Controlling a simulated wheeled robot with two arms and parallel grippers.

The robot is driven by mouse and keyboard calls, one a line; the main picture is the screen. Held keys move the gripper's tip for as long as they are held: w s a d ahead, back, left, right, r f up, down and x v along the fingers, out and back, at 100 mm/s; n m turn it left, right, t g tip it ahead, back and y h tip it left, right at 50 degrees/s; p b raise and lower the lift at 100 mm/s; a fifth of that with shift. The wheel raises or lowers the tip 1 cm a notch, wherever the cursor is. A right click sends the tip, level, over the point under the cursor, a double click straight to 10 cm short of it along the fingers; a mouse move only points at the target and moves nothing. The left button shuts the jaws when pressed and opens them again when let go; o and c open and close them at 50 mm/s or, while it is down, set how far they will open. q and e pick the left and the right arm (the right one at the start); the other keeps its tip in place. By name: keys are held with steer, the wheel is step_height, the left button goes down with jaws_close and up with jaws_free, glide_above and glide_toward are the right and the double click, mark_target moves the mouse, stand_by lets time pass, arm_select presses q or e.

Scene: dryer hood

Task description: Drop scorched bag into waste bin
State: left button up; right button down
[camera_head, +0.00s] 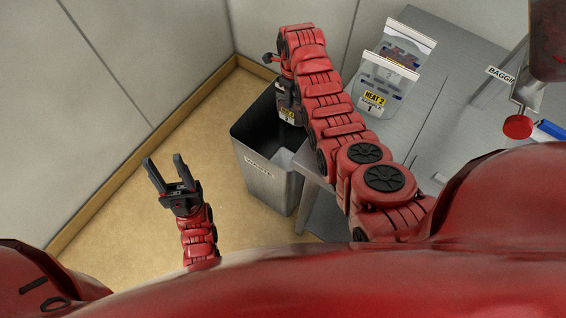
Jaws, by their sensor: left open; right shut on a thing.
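The waste bin (268,180) is a dark grey, open-topped box with a label on its front, standing on the floor left of the table. My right arm reaches across the picture, and its gripper (288,97) points down over the bin's far right part. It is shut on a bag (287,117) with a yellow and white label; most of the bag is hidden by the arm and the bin. I cannot tell how deep the bag hangs or see scorching. My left gripper (168,174) is open and empty, left of the bin and apart from it.
A grey metal table (427,112) stands right of the bin. Clear labelled bags (392,78) stand upright on it. A "BAGGING" sign (500,74), a red round knob (517,127) and a blue object (550,130) are at the right. Walls border the bin's far side; the floor at left is clear.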

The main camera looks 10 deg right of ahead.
steer(key=shift+f+b, duration=1.25)
steer(key=shift+f, duration=1.15)
steer(key=c, duration=0.6)
jaws_free()
steer(key=shift+o, duration=0.2)
step_height(320, 180, up, 8)
steer(key=shift+w+r+b, duration=0.15)
steer(key=shift+b, duration=0.35)
step_height(320, 180, up, 8)
steer(key=p, duration=0.7)
steer(key=shift+r+p, duration=0.6)
steer(key=shift+p, duration=0.05)
